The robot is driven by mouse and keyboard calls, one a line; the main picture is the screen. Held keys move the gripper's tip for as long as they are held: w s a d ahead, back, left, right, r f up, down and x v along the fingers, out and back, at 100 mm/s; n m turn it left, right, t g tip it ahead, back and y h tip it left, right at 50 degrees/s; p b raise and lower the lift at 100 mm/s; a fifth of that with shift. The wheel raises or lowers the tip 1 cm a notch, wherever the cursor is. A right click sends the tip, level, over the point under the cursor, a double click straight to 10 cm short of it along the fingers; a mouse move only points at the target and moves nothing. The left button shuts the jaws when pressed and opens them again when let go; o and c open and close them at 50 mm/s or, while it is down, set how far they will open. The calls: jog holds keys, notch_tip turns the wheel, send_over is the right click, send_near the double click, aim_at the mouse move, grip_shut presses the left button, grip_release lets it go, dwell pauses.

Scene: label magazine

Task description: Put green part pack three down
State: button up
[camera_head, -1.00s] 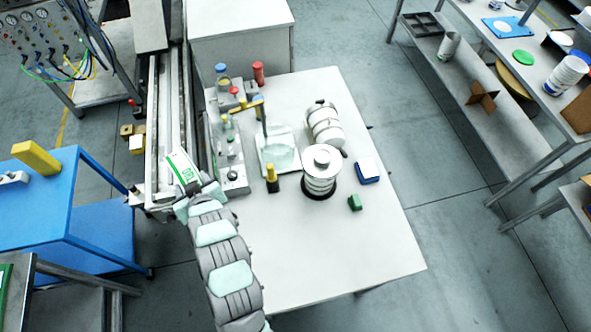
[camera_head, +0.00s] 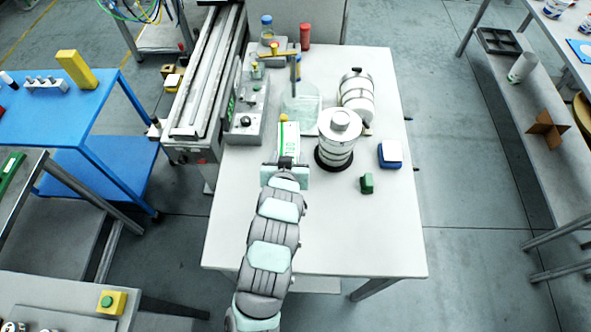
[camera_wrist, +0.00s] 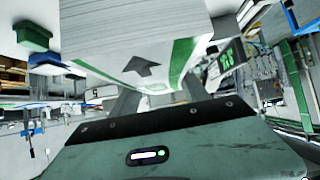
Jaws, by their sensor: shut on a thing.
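The green part pack three (camera_head: 289,138) is a white block with a green stripe and green print. It shows large in the wrist view (camera_wrist: 145,62), with a dark arrow and a green band on its near face. My gripper (camera_head: 286,162) is shut on it, over the front left part of the white table (camera_head: 330,225). In the head view the pack stands out beyond my gripper, between the grey control box and the white reel stack. I cannot tell whether the pack touches the table.
The white reel stack (camera_head: 337,140) on a black base stands just right of the pack. A small green block (camera_head: 367,184) and a blue-white box (camera_head: 390,154) lie further right. The grey control box (camera_head: 247,115) is to the left. The table's front right is clear.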

notch_tip(320, 180, down, 15)
jog(key=shift+r+p, duration=0.1)
jog(key=shift+p, duration=0.55)
jog(key=shift+f, duration=0.25)
jog(key=o, duration=1.6)
